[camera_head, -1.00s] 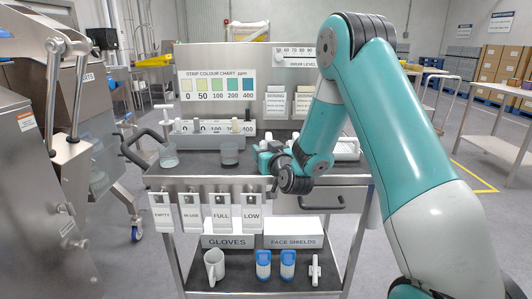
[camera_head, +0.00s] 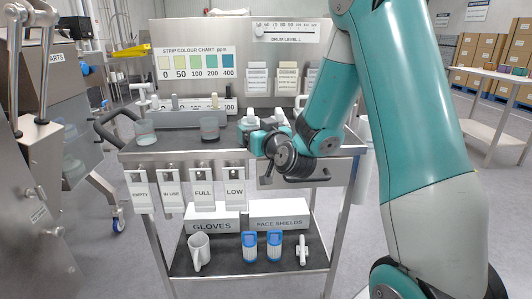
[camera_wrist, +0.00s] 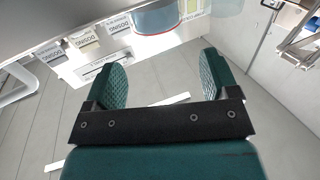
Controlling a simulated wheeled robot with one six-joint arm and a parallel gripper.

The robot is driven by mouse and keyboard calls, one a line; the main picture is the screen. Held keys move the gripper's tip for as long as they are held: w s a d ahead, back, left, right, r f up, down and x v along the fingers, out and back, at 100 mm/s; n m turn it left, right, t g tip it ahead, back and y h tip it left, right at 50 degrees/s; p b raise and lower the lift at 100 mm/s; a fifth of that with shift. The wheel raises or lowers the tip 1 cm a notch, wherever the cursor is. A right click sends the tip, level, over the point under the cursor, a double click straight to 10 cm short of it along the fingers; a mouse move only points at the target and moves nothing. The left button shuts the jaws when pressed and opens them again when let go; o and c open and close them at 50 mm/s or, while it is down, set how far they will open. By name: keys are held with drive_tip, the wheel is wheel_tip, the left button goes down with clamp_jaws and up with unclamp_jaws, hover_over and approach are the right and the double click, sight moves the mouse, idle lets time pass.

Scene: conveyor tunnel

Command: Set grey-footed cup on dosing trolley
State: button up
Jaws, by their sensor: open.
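The trolley (camera_head: 262,174) stands ahead in the head view, with a dark top under a strip colour chart. A cup with a dark grey lower part (camera_head: 210,129) stands upright on its top, left of my gripper. A clear, pale blue-grey cup (camera_head: 145,133) stands further left. I cannot tell surely which is the grey-footed cup. My gripper (camera_wrist: 166,72) is open, with nothing between its fingers in the wrist view. In the head view it is partly hidden by my wrist, over the trolley's right half. A blue-grey round thing with a red edge (camera_wrist: 158,18) lies beyond the fingers.
Tags (camera_head: 203,195) hang along the trolley's front edge. A rack (camera_head: 190,117) stands behind the cups. The lower shelf holds a white mug (camera_head: 199,250), blue-and-white bottles (camera_head: 261,246) and boxes. A steel machine (camera_head: 38,180) is close at left. Floor is open at right.

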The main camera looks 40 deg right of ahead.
drive_tip(key=shift+b+v, duration=2.6)
drive_tip(key=shift+v, duration=0.15)
drive_tip(key=s+a+f+n+g+y, duration=0.3)
drive_tip(key=s+a+g+y, duration=0.15)
drive_tip(key=a, duration=0.55)
drive_tip(key=s+a+f+n+g+y, duration=0.25)
drive_tip(key=s+a+g+y, duration=0.2)
drive_tip(key=a, duration=0.45)
drive_tip(key=s+a+f+n+g, duration=0.1)
drive_tip(key=s+a+n+g, duration=0.1)
drive_tip(key=s+g, duration=0.2)
drive_tip(key=s+a+n+g+h, duration=0.1)
drive_tip(key=s+a+n+g, duration=0.1)
drive_tip(key=s, duration=0.9)
drive_tip(key=a+g, duration=0.1)
drive_tip(key=g, duration=0.1)
drive_tip(key=shift+s+f+g, duration=0.2)
drive_tip(key=shift+f+g, duration=0.1)
drive_tip(key=shift+f, duration=0.1)
